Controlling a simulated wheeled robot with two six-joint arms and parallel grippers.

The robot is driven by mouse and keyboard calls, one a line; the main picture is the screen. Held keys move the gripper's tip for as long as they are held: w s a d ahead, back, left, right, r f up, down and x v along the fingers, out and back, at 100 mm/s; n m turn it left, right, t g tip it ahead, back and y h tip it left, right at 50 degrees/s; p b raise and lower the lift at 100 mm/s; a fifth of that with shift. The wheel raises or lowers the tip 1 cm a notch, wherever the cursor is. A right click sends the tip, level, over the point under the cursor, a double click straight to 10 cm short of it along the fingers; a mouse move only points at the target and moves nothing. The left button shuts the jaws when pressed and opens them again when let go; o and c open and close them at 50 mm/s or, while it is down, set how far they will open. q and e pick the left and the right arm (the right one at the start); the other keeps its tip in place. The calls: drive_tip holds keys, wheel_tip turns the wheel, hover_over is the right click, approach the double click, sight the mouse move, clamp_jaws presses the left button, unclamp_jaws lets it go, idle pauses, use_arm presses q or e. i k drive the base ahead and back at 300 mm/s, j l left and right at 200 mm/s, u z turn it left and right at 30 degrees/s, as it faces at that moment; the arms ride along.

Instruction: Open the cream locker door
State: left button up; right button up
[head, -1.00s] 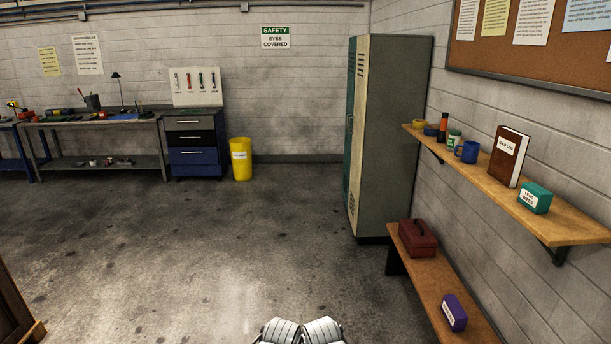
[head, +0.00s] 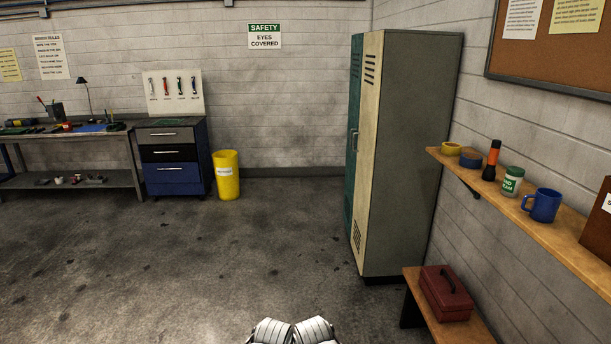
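The cream locker door (head: 366,150) is the nearer of two doors on a tall grey locker (head: 415,150) standing against the right wall. It looks shut, with vent slots at top and bottom. A teal door (head: 353,130) sits beside it on the far side. A handle (head: 354,141) shows near where the two doors meet. I see the doors at a steep angle. Two white rounded parts of my own body show at the bottom middle, well short of the locker. Neither of my grippers can be made out.
Open concrete floor (head: 200,265) lies between me and the locker. A wooden bench (head: 420,290) with a red toolbox (head: 447,292) stands just right of it. A wall shelf (head: 570,240) holds a blue mug (head: 541,205). A yellow bin (head: 227,175) stands at the back.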

sight(373, 47)
drive_tip(key=i, duration=1.8)
drive_tip(key=i+z, duration=0.2)
drive_tip(key=i, duration=0.4)
drive_tip(key=i+z, duration=0.2)
drive_tip(key=i, duration=0.45)
drive_tip(key=i+j+z, duration=0.2)
drive_tip(key=i, duration=0.4)
drive_tip(key=i+z, duration=0.25)
drive_tip(key=i, duration=0.3)
drive_tip(key=i+j+z, duration=0.1)
drive_tip(key=i+z, duration=0.2)
drive_tip(key=i, duration=0.3)
